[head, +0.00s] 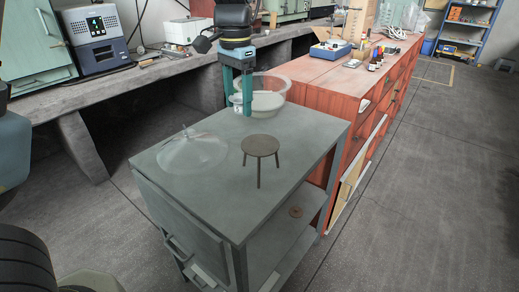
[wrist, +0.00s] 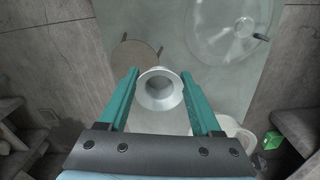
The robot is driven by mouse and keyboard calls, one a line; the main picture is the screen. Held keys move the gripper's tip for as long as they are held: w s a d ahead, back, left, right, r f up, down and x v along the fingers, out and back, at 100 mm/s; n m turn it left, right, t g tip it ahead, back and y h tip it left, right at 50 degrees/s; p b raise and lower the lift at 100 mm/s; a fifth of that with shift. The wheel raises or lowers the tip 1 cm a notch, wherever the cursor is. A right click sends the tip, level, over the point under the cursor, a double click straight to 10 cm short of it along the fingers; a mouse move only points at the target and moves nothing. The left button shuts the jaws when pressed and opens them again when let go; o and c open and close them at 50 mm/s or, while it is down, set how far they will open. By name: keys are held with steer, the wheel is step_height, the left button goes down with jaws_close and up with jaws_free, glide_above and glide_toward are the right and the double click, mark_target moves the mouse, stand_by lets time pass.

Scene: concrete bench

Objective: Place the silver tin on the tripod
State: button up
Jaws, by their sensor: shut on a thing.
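The silver tin (wrist: 160,90) sits between the two teal fingers of my gripper (wrist: 160,72), its round open mouth facing the wrist camera. In the head view my gripper (head: 238,113) points down over the far part of the grey cart top, with the tin (head: 237,101) partly hidden between its fingers. The gripper is shut on the tin. The tripod (head: 260,145) is a small brown round top on thin legs, standing nearer the head camera and to the right of the gripper. In the wrist view the tripod's top (wrist: 135,55) lies just beyond the tin, to the left.
A clear domed glass piece (head: 192,152) with a knob stands on the cart top (head: 225,205), left of the tripod. A small brown ring (head: 296,211) lies on the lower shelf. Red drawers (head: 330,85) adjoin the cart.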

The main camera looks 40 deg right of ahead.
mark_target(258, 145)
steer(key=s+d+r+m, duration=0.2)
steer(key=s, duration=0.2)
steer(key=f, duration=0.9)
steer(key=shift+s+d+f+p, duration=0.1)
steer(key=shift+s+f+p, duration=0.15)
steer(key=shift+p, duration=0.15)
steer(key=shift+f, duration=0.2)
steer(key=o, duration=1.3)
steer(key=shift+r, duration=0.1)
